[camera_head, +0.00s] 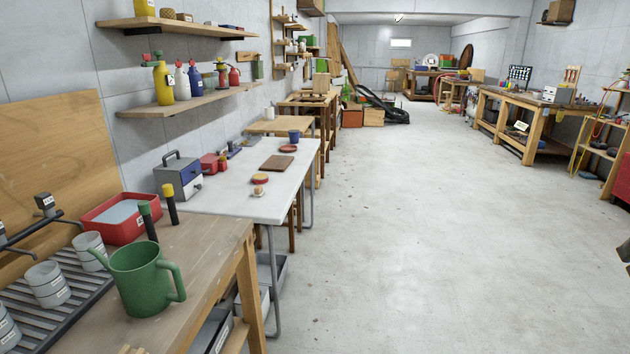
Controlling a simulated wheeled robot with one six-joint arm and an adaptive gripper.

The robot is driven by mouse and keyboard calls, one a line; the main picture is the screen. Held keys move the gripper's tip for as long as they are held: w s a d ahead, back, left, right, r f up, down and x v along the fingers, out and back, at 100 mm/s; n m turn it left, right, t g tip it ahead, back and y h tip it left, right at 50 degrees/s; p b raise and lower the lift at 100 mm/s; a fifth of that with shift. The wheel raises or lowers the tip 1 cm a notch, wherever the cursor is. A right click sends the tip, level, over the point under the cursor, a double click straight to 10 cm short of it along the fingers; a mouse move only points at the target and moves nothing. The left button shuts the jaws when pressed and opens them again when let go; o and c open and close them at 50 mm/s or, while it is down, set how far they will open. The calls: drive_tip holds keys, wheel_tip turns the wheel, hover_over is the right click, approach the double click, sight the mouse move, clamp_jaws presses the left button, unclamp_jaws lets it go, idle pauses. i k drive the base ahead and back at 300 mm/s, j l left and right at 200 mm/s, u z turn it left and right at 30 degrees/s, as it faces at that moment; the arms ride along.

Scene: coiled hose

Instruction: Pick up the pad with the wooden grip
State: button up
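A white table (225,197) stands along the left wall, beyond the near wooden bench. Near its right edge sits a small pale item with a brownish knob on top (258,190), which may be the pad with the wooden grip; it is too small to be sure. Just behind it is a round orange-red disc (260,179). Further back on the table lie a flat brown board (278,162) and a dark red round dish (288,148).
A grey-blue box (178,178) stands at the white table's wall side. The concrete floor (400,220) to the right is clear.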

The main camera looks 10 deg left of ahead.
sight(259, 191)
drive_tip(key=i+u, duration=0.15)
drive_tip(key=i, duration=0.4)
drive_tip(key=i+l+u, duration=0.15)
drive_tip(key=i, duration=0.4)
drive_tip(key=i+u, duration=0.25)
drive_tip(key=u, duration=0.15)
drive_tip(key=i+l+u, duration=0.15)
drive_tip(key=u, duration=0.25)
drive_tip(key=i+l+u, duration=0.2)
drive_tip(key=i+u, duration=0.15)
drive_tip(key=i+l+u, duration=0.2)
drive_tip(key=u, duration=0.2)
drive_tip(key=i+l+u, duration=0.4)
drive_tip(key=l+u, duration=0.2)
